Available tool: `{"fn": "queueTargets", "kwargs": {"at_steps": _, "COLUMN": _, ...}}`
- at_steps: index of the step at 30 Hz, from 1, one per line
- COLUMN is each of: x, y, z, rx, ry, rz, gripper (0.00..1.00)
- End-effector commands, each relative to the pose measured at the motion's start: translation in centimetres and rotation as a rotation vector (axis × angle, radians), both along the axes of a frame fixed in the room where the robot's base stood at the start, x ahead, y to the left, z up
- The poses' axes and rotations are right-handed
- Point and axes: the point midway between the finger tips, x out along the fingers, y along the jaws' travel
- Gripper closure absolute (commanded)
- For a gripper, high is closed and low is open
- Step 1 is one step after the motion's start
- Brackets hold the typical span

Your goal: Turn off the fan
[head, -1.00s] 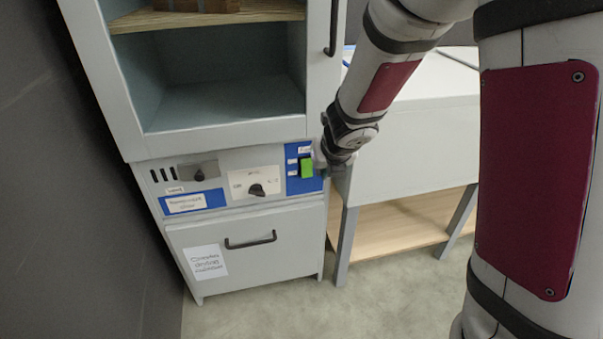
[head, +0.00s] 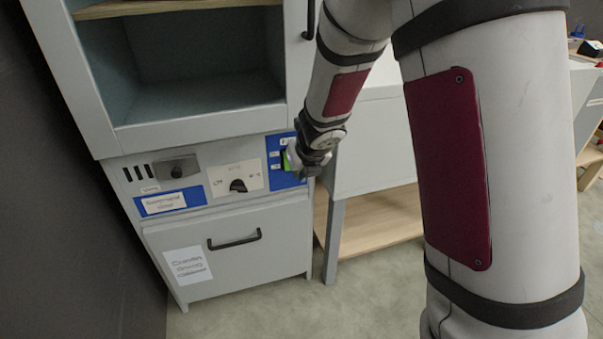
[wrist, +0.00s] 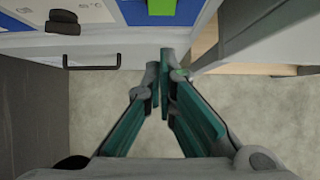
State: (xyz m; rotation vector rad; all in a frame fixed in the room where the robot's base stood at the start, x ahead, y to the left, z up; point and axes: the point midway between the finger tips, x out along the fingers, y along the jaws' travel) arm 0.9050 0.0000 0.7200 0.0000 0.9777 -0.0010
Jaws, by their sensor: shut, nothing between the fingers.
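A green switch (head: 286,161) sits on a blue panel (head: 283,182) at the right end of the cabinet's control strip. In the head view my gripper (head: 300,166) is in front of it and hides much of it. In the wrist view the green switch (wrist: 162,7) shows at the top edge, cut off by the frame. My gripper's fingertips (wrist: 164,58) are together and empty, below the switch in that view. I cannot tell whether they touch the cabinet front. The small labels on the panel are unreadable.
A drawer with a black handle (head: 235,240) lies below. A table (head: 375,150) stands close on the right. A dark wall (head: 80,200) is at the left.

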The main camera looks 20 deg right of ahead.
Motion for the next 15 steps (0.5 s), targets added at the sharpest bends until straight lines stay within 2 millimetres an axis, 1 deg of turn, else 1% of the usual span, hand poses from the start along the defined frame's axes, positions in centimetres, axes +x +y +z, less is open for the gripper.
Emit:
{"fn": "queueTargets", "kwargs": {"at_steps": 1, "x": 0.6, "y": 0.0, "z": -1.2, "rx": -0.001, "ry": 0.001, "rz": 0.001, "gripper": 1.00}}
{"fn": "queueTargets", "kwargs": {"at_steps": 5, "x": 1.9, "y": 0.0, "z": -3.2, "rx": -0.001, "ry": 0.001, "rz": 0.001, "gripper": 1.00}}
{"fn": "queueTargets", "kwargs": {"at_steps": 9, "x": 3.7, "y": 0.0, "z": -2.9, "rx": 0.000, "ry": 0.000, "rz": 0.001, "gripper": 1.00}}
{"fn": "queueTargets", "kwargs": {"at_steps": 15, "x": 5.3, "y": 0.0, "z": -3.3, "rx": 0.001, "ry": 0.000, "rz": 0.001, "gripper": 1.00}}
